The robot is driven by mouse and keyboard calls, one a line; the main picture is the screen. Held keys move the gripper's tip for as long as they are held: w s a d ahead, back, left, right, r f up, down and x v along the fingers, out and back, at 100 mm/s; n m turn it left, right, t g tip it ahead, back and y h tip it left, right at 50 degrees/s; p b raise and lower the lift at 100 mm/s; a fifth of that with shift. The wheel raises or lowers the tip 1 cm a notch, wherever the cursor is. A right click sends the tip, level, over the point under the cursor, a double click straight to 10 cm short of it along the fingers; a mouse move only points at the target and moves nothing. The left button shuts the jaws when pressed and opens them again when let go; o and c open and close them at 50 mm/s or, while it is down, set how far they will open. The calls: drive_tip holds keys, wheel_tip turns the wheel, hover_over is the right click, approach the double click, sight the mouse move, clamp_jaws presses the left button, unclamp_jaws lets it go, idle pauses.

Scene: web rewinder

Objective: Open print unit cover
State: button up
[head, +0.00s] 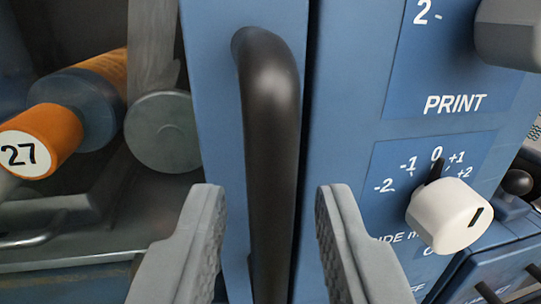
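The print unit cover (215,60) is a blue frame with a clear window on its left, through which rollers show. A dark vertical bar handle (271,130) is fixed to the frame in the middle of the head view. My gripper (268,225) is open, with one grey ridged finger on each side of the handle's lower part. Gaps show between the handle and both fingers. The handle's lower end runs out of the picture. The cover appears shut against the blue panel on its right.
The blue panel (345,120) on the right carries a "PRINT" label, a white dial knob (450,215) marked -2 to +2, and a grey knob (510,32) at top right. Behind the window are an orange roller end marked 27 (35,142) and a grey-green disc (163,132).

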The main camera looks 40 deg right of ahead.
drive_tip(key=shift+w+d, duration=0.45)
drive_tip(key=shift+d, duration=0.05)
clamp_jaws()
